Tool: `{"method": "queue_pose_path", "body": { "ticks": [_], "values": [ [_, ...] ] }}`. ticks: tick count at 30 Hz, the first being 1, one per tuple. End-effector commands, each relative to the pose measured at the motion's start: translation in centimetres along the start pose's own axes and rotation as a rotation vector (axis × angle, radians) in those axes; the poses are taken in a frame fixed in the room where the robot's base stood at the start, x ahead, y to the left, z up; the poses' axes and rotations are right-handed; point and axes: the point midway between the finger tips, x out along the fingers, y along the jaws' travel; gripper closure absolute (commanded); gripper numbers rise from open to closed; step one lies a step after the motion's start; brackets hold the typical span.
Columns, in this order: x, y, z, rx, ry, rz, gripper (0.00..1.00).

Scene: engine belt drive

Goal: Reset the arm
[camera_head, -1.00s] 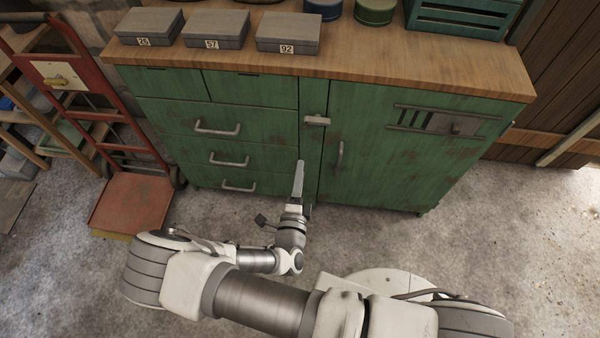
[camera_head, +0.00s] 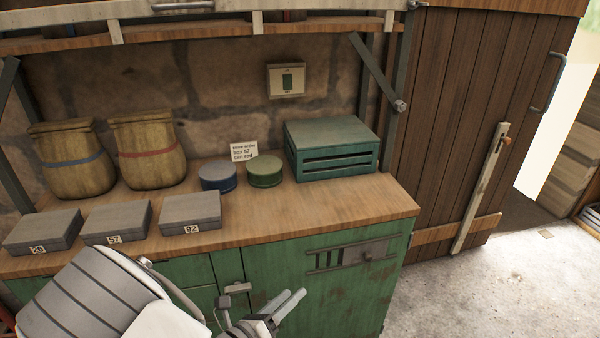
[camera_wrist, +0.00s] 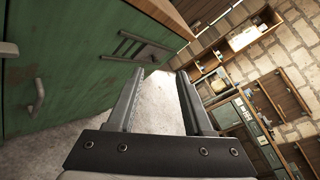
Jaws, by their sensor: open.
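My gripper (camera_head: 290,304) is in front of the green cabinet (camera_head: 285,268), below the level of its wooden top. Its two fingers point up and to the right and hold nothing. In the wrist view my gripper (camera_wrist: 160,95) shows its two fingers apart with empty space between them. My arm covers part of the cabinet's front at the lower left of the head view.
The worktop (camera_head: 300,210) carries grey boxes numbered 26, 57 (camera_head: 115,222) and 92 (camera_head: 190,212), two sacks, a blue tin (camera_head: 217,176), a green tin (camera_head: 265,171), a note card (camera_head: 244,151) and a teal crate (camera_head: 332,150). A wooden door (camera_head: 470,120) stands right.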

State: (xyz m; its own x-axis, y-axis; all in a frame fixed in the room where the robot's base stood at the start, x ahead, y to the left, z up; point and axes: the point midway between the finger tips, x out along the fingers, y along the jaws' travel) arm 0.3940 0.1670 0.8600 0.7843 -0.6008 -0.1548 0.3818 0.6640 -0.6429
Motion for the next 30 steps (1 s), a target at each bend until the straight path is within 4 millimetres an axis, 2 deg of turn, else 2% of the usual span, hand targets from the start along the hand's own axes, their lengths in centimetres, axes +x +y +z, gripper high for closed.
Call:
{"method": "queue_pose_path", "body": {
  "ticks": [1, 3, 12, 21, 30],
  "values": [
    [0.7, -2.0, 0.6, 0.091, 0.077, -0.032, 0.49],
    [1.4, -4.2, 0.8, 0.209, 0.172, -0.077, 0.49],
    [2.6, -13.3, 1.2, 0.732, 0.541, -0.292, 0.49],
    [1.5, -20.9, 1.6, 1.270, 0.842, -0.525, 0.49],
    [-0.8, -27.1, 2.9, 1.822, 1.074, -0.754, 0.49]
  ]
}}
